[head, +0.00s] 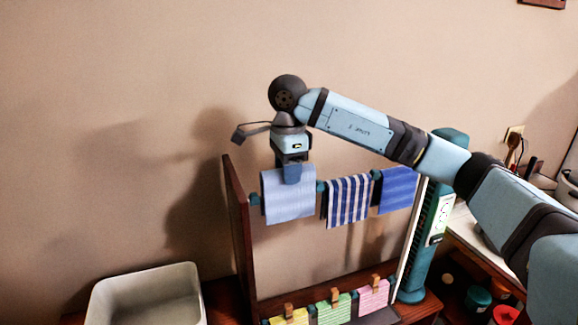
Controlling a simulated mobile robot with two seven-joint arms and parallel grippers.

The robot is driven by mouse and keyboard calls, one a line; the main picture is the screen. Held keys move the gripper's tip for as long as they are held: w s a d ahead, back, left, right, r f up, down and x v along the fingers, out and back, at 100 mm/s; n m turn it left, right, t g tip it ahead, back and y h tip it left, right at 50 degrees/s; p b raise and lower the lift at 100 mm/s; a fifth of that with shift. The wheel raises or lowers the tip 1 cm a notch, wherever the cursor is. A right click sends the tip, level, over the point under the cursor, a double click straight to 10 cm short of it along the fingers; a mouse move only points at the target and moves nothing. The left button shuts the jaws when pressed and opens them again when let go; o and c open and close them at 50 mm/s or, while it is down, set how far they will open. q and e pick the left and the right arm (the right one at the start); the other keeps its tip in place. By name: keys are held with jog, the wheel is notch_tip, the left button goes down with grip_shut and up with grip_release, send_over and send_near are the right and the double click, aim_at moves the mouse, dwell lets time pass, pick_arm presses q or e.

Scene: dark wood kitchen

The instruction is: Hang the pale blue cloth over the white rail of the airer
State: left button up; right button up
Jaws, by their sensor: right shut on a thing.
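The pale blue cloth (288,205) hangs at the left end of the airer's upper rail (320,186). The bits of rail that show look teal, not white. Rail shows on both sides of the cloth; whether the cloth lies over it or hangs in front, I cannot tell. My right gripper (292,174) points down from above and is shut on the cloth's top edge. A dark brown post (238,230) stands at the airer's left and a pale post (411,235) at its right. My left gripper is not in view.
A blue-and-white striped cloth (348,202) and a darker blue cloth (397,190) hang further right on the rail. Pegged yellow (290,318), green (333,312) and pink (373,298) cloths are below. A pale empty-looking bin (146,300) stands at lower left. A teal column (425,235) stands at right.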

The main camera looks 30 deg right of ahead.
aim_at(288, 189)
jog(key=shift+f+b, duration=1.5)
jog(key=shift+f, duration=1)
jog(key=o, duration=1.2)
jog(key=shift+r, duration=0.1)
notch_tip(288, 189, up, 12)
jog(key=shift+r, duration=0.85)
